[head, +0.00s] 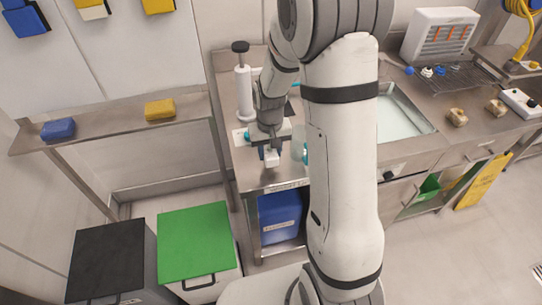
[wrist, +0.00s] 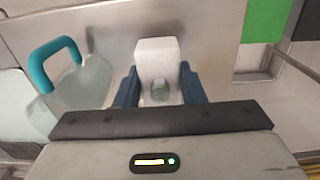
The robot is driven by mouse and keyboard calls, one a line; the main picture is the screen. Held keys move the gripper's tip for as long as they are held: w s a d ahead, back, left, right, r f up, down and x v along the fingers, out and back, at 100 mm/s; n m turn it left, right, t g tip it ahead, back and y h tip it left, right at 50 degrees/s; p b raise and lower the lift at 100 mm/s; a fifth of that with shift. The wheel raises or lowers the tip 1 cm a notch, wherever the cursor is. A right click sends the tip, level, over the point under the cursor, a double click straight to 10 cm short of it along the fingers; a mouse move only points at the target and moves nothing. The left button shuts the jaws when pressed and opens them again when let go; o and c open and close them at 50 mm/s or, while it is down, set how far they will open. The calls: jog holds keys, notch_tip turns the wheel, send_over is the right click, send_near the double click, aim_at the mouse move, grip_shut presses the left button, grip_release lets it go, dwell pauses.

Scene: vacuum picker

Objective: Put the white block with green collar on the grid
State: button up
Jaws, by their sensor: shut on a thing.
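My gripper (head: 270,151) is over the left counter in the head view, pointing down. It is shut on a white block (head: 272,160). In the wrist view the white block (wrist: 157,56) sits between the two blue fingers of my gripper (wrist: 158,82), with a pale green round part facing the camera. Whether the block touches the counter is hard to tell. The grid (head: 462,76) is a dark wire rack at the back right of the counter, well away from my gripper. Small blue and white pieces stand at its left side.
A clear jug with a teal handle (wrist: 62,62) stands close beside the block; my arm partly hides it in the head view. A sink (head: 400,118) lies between my gripper and the grid. A white pump bottle (head: 244,92) stands behind. Tan blocks (head: 457,117) sit front right.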

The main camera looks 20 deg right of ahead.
aim_at(270, 159)
jog(key=shift+a+f, duration=0.1)
jog(key=shift+f, duration=1.7)
jog(key=shift+s+f, duration=0.1)
jog(key=o, duration=0.6)
jog(key=shift+f, duration=0.1)
jog(key=o, duration=0.4)
jog(key=shift+o, duration=0.2)
